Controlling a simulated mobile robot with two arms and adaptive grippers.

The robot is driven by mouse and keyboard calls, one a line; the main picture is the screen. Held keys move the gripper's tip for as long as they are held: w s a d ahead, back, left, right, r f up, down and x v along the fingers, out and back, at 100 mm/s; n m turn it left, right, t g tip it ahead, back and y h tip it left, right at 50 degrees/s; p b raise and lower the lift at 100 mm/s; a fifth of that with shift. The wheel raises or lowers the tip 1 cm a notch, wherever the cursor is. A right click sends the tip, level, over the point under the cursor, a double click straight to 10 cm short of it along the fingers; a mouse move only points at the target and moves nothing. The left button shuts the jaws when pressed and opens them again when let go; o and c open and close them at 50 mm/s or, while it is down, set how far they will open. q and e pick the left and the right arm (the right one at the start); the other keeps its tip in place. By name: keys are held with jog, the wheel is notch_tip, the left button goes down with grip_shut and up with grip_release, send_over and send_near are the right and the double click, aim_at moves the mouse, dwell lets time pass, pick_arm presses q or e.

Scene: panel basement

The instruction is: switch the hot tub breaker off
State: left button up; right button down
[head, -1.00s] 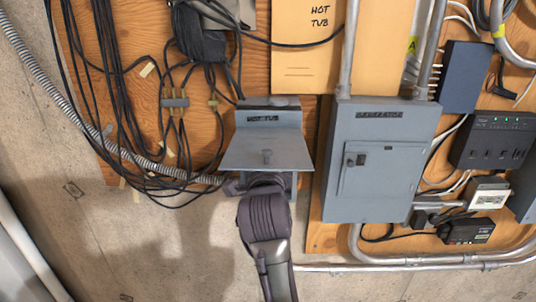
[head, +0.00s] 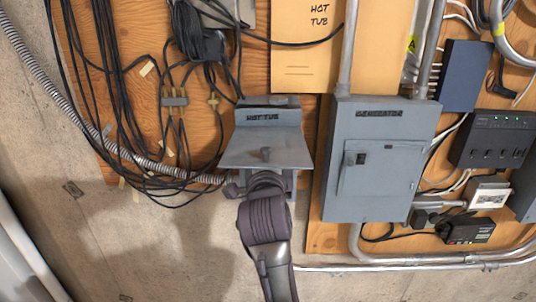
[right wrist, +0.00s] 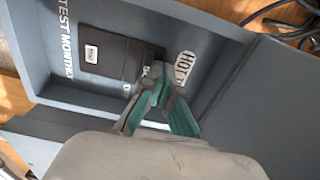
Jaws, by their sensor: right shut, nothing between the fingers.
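The grey hot tub breaker box (head: 265,118) hangs on the plywood, with its cover (head: 262,154) swung out toward me. In the right wrist view, the open box (right wrist: 35,50) shows a dark breaker (right wrist: 103,52) with a small white label, and a partly hidden "HOT" label (right wrist: 184,68). My right gripper (right wrist: 156,78) is shut and empty, its fingertips at the end of the breaker near that label. They cover the spot where a switch lever may be, so its position and any contact are unclear. In the head view the cover hides these fingertips. My left gripper is not in view.
A closed grey generator panel (head: 376,160) stands just right of the box. Black cables (head: 115,110) hang at the left, and a flexible conduit (head: 75,105) runs into the box's left side. Bare concrete wall (head: 160,250) is open below.

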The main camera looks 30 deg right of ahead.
jog(key=shift+f, duration=0.45)
jog(key=shift+r, duration=0.15)
jog(key=shift+r+p, duration=0.15)
jog(key=shift+p, duration=0.2)
dwell(0.4)
jog(key=v, duration=0.7)
dwell(0.4)
dwell(0.4)
